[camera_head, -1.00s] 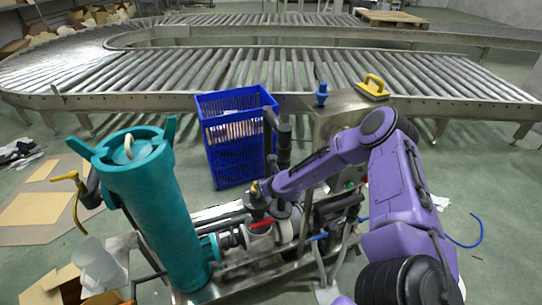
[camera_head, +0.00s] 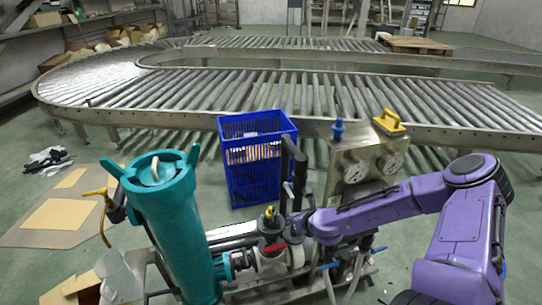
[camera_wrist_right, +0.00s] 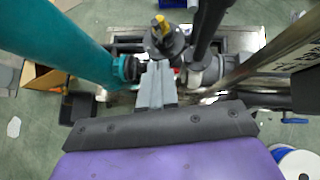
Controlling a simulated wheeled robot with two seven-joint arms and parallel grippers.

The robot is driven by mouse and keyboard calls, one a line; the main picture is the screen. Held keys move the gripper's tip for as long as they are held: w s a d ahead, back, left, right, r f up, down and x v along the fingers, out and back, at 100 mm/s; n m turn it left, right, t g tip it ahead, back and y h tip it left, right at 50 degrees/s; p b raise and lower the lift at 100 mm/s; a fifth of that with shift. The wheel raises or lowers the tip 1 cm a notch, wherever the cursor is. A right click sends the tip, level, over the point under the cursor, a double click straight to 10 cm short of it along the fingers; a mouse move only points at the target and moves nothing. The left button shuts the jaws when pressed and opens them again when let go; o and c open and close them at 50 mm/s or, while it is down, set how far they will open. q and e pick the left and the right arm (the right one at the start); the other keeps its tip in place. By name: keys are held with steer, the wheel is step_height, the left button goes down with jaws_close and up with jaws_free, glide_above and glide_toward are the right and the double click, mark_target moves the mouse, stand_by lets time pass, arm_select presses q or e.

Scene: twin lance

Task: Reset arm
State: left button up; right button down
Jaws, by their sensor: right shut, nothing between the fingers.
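My right arm is purple and comes in from the right in the head view. Its gripper (camera_head: 291,225) is beside the red-handled valve (camera_head: 272,247) and the black pipes of the pump skid, partly hidden among them. In the right wrist view the gripper (camera_wrist_right: 157,82) shows as two grey fingers closed together with nothing between them. They point toward the yellow-topped fitting (camera_wrist_right: 161,30); I cannot tell whether they touch it. My left arm and gripper are not in view.
A teal filter cylinder (camera_head: 173,225) stands left of the gripper. A blue crate (camera_head: 255,170) is behind it. A metal gauge box (camera_head: 360,160) stands behind the forearm. A roller conveyor (camera_head: 300,92) crosses the back. Black vertical pipes (camera_head: 290,175) rise close to the gripper.

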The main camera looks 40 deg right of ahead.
steer(key=shift+w+a, duration=0.15)
steer(key=s+a+f+n+g, duration=0.2)
steer(key=s+a+f+n, duration=0.2)
steer(key=s+n, duration=0.5)
steer(key=s+a+f+n+g+h, duration=0.1)
steer(key=s+a+f+n+g, duration=0.1)
steer(key=s+n, duration=0.7)
steer(key=s+a+f+n+g, duration=0.2)
steer(key=s+a+f+n, duration=0.3)
steer(key=s+n, duration=0.4)
steer(key=a+n, duration=0.1)
steer(key=n, duration=0.3)
steer(key=shift+s+a+f+g+h, duration=0.2)
steer(key=shift+s+f+g+h, duration=0.1)
steer(key=shift+f, duration=0.05)
